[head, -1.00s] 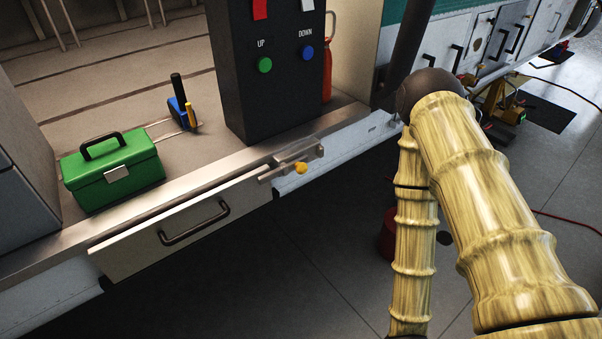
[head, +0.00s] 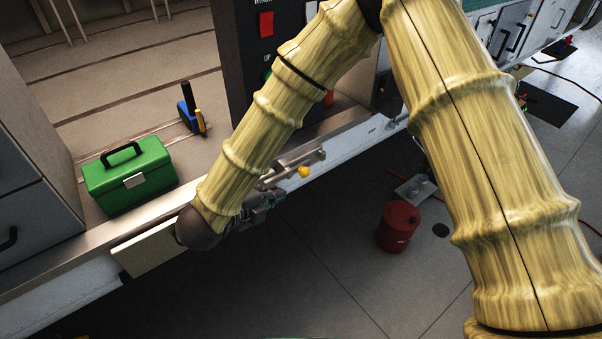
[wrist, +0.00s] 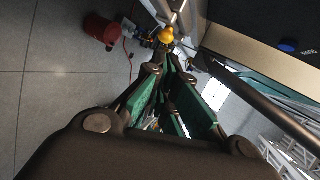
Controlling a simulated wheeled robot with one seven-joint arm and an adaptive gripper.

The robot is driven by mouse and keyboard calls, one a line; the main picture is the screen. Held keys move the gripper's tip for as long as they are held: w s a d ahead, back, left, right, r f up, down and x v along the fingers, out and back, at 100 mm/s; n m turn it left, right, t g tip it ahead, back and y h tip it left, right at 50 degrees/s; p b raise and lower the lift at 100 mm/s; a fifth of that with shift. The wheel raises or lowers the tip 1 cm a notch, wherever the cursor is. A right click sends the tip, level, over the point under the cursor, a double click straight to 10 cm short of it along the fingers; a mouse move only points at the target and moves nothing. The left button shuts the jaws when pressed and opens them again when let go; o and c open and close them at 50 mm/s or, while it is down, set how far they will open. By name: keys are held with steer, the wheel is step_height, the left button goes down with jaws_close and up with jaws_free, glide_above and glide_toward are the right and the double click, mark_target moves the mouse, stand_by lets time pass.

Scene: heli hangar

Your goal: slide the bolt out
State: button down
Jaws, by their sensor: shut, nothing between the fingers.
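The bolt (head: 290,163) is a grey metal bar on the edge of the ledge, with a yellow knob (head: 304,171) on its near side. In the wrist view the yellow knob (wrist: 167,35) sits just beyond my fingertips. My gripper (wrist: 165,55) has green-sided fingers that come together at the tips, shut and empty. In the head view my gripper (head: 273,199) is low beside the bolt, left of and below the knob. I cannot tell whether it touches the knob.
A green toolbox (head: 130,178) and a blue-and-yellow tool (head: 192,118) stand on the deck behind the ledge. A dark control box (head: 236,60) rises behind the bolt. A red drum (head: 398,228) stands on the floor at right.

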steer(key=shift+s+a+r+m, duration=0.2)
steer(key=shift+r+m, duration=0.1)
steer(key=shift+r, duration=0.2)
steer(key=shift+w, duration=0.1)
steer(key=p+x, duration=0.5)
steer(key=x, duration=0.9)
steer(key=shift+d, duration=0.15)
steer(key=w+d+b, duration=0.1)
steer(key=d, duration=0.1)
steer(key=w+d, duration=0.2)
steer(key=shift+w+d+b, duration=0.2)
steer(key=shift+d+b, duration=0.2)
